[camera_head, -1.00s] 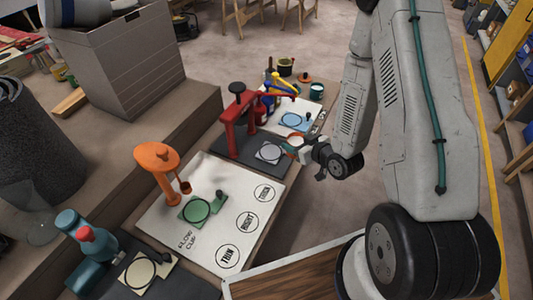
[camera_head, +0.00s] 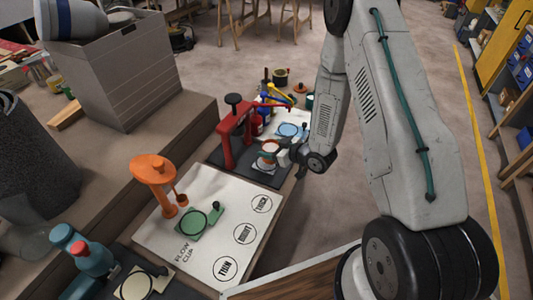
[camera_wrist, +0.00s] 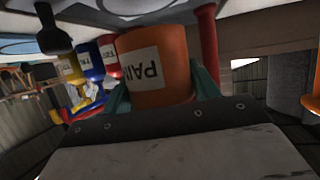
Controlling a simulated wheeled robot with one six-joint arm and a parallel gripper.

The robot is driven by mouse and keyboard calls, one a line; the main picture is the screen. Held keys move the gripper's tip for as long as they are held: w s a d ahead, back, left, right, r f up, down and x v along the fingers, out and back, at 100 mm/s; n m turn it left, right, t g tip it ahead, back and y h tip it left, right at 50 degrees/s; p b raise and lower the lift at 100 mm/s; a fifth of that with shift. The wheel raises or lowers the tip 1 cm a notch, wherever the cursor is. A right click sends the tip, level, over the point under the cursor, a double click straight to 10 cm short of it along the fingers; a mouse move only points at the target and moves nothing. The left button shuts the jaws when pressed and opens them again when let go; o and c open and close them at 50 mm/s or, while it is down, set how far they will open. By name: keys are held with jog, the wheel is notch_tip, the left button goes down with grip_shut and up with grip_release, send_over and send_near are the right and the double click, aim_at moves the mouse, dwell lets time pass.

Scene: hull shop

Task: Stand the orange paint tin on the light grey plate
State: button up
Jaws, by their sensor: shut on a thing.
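The orange paint tin (camera_head: 267,160) is upright in front of the red stand, with pale paint showing inside its rim. In the wrist view the tin (camera_wrist: 160,75) appears upside down, with a white PAINT label. My gripper (camera_head: 281,155) is shut on it from the right; its teal fingers (camera_wrist: 162,92) lie on both sides of the tin. The light grey plate with a ring mark (camera_wrist: 130,8) shows at the top of the wrist view, by the tin's base. In the head view the tin and gripper hide most of it. I cannot tell whether they touch.
The red stand (camera_head: 228,140) rises close behind the tin. A blue plate (camera_head: 290,130) and coloured bottles (camera_head: 263,113) stand farther back. Nearer are an orange stand (camera_head: 155,175), a green plate (camera_head: 198,220) and a white mat (camera_head: 172,240). Open floor lies to the right.

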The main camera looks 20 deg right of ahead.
jog(key=shift+w+a+f, duration=0.1)
jog(key=shift+w+a, duration=0.3)
jog(key=shift+w, duration=0.4)
jog(key=shift+f, duration=1.75)
jog(key=shift+f, duration=0.1)
jog(key=o, duration=1.1)
jog(key=shift+o, duration=0.2)
